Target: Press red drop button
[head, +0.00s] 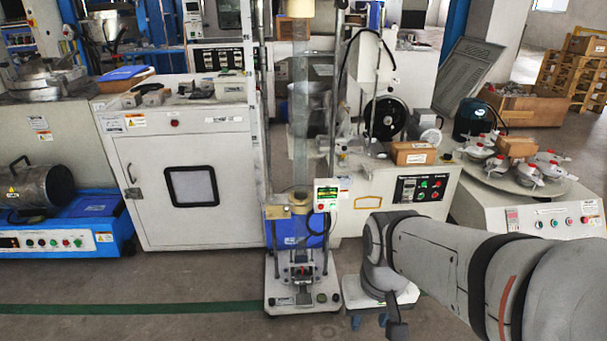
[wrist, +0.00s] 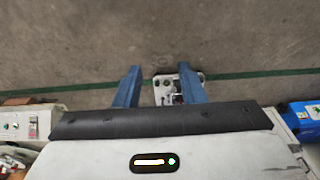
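The drop test machine (head: 298,225) stands on the floor at the centre of the head view, with a clear vertical tube and a blue body. Its pale base (head: 301,298) carries small round buttons, too small to tell their colours surely.
A white cabinet (head: 150,215) stands left of the machine. A bench with a control panel (head: 422,188) is behind my arm, and a round-topped tester (head: 520,180) is at the right. The floor in front is clear, with a green line (head: 130,308).

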